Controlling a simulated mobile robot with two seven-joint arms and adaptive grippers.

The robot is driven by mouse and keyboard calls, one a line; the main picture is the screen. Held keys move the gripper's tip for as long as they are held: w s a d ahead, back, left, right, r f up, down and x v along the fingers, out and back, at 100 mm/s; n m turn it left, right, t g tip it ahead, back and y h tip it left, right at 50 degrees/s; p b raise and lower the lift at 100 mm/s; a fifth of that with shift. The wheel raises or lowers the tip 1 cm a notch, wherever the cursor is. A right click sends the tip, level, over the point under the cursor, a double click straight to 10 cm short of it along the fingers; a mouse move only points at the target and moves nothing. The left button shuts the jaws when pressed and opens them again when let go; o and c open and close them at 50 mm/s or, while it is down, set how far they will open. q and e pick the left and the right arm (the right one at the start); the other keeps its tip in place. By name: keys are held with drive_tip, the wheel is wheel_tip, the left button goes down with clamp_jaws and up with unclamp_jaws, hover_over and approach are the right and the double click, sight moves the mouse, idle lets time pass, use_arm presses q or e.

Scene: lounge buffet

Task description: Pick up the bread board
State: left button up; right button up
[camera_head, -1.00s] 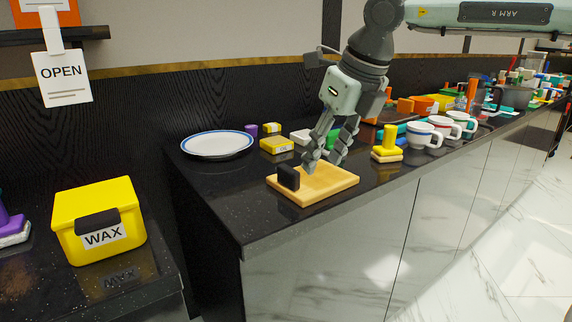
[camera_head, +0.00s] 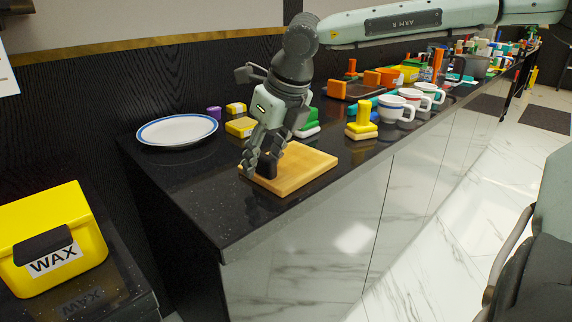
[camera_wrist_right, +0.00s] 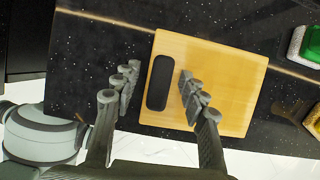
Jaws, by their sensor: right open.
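The bread board (camera_head: 304,167) is a flat, light wooden board with a black upright grip piece at its left end. It lies on the dark counter near the front edge. It also shows in the right wrist view (camera_wrist_right: 226,88), with its black grip (camera_wrist_right: 160,83) at its left side. My right gripper (camera_head: 258,168) is at that left end. In the right wrist view the gripper (camera_wrist_right: 152,88) is open, with fingers on either side of the black grip and gaps between. Part of the black grip is hidden behind a finger in the head view. My left gripper is not in view.
A white plate (camera_head: 177,130) with a blue rim lies to the left. A yellow stamp-like block (camera_head: 362,122) and white mugs (camera_head: 396,109) stand to the right. A yellow WAX box (camera_head: 52,240) is on a lower surface at front left.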

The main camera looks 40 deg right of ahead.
clamp_jaws()
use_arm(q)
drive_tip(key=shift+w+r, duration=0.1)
use_arm(e)
drive_tip(key=shift+r, duration=0.15)
idle(0.3)
drive_tip(key=shift+w+r, duration=0.1)
drive_tip(key=shift+r, duration=0.15)
drive_tip(key=r, duration=0.3)
drive_tip(key=shift+a+r, duration=0.2)
drive_tip(key=shift+r, duration=0.2)
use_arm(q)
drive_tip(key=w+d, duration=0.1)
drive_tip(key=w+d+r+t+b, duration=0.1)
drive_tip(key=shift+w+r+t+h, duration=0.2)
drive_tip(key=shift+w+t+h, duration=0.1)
use_arm(e)
drive_tip(key=s+a+r, duration=0.5)
drive_tip(key=a+r, duration=0.1)
drive_tip(key=a, duration=0.4)
drive_tip(key=shift+s+r, duration=0.25)
drive_tip(key=shift+s, duration=0.1)
